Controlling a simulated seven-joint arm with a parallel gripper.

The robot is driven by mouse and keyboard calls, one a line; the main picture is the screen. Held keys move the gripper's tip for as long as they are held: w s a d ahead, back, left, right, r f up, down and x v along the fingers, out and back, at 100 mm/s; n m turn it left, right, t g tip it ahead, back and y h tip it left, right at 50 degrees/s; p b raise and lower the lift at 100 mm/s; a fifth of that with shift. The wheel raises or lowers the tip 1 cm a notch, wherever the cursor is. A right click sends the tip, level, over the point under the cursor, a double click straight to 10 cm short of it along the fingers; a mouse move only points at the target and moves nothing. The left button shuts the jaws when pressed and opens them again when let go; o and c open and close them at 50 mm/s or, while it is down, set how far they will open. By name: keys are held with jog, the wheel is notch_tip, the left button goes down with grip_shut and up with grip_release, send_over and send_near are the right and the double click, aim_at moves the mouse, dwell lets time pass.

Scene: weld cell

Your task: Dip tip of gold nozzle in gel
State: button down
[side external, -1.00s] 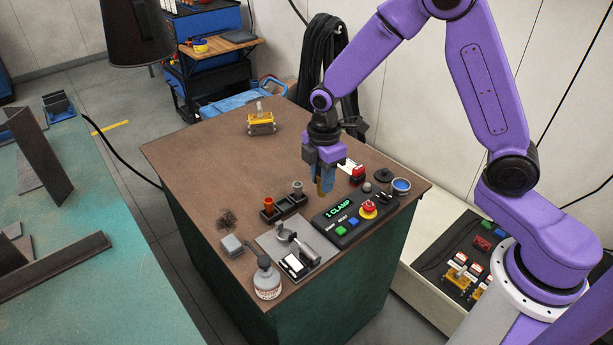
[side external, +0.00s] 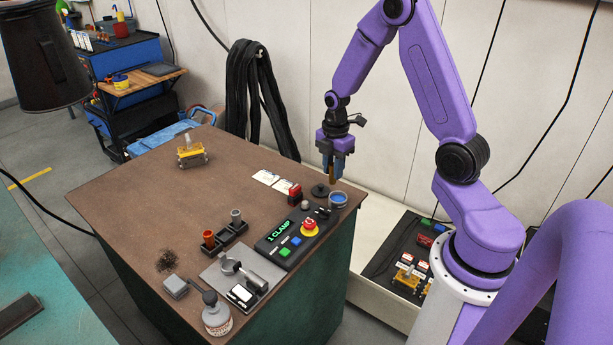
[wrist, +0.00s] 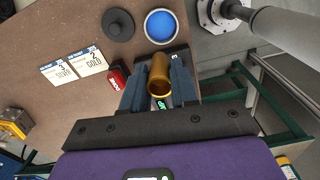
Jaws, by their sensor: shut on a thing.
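My gripper (side external: 332,172) is shut on the gold nozzle (side external: 332,178), which hangs upright below the fingers. In the wrist view the gold nozzle (wrist: 159,76) sits between the two fingers, its open end facing the camera. The gel tin (side external: 338,199) is a round container with blue gel at the table's right corner. The nozzle hangs above and slightly left of it in the side view, apart from it. In the wrist view the blue gel (wrist: 161,27) shows just beyond the nozzle. A dark round lid (side external: 320,190) lies beside the tin.
A control box (side external: 290,236) with a red stop button stands in front. A nozzle rack (side external: 224,236) holds a copper and a grey nozzle. A red block (side external: 295,194) and white cards (side external: 266,177) lie nearby. The table's left middle is mostly clear.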

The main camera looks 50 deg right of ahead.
jog(key=shift+s+d+f, duration=0.15)
jog(key=shift+d+f, duration=0.2)
jog(key=shift+f, duration=0.7)
jog(key=shift+s+d+f, duration=0.15)
jog(key=shift+d+f, duration=0.25)
jog(key=shift+f, duration=0.7)
jog(key=shift+s+d+f, duration=0.15)
jog(key=shift+d+f, duration=0.2)
jog(key=shift+f, duration=0.7)
jog(key=shift+f, duration=0.6)
notch_tip(320, 180, up, 7)
dwell(1.0)
dwell(0.4)
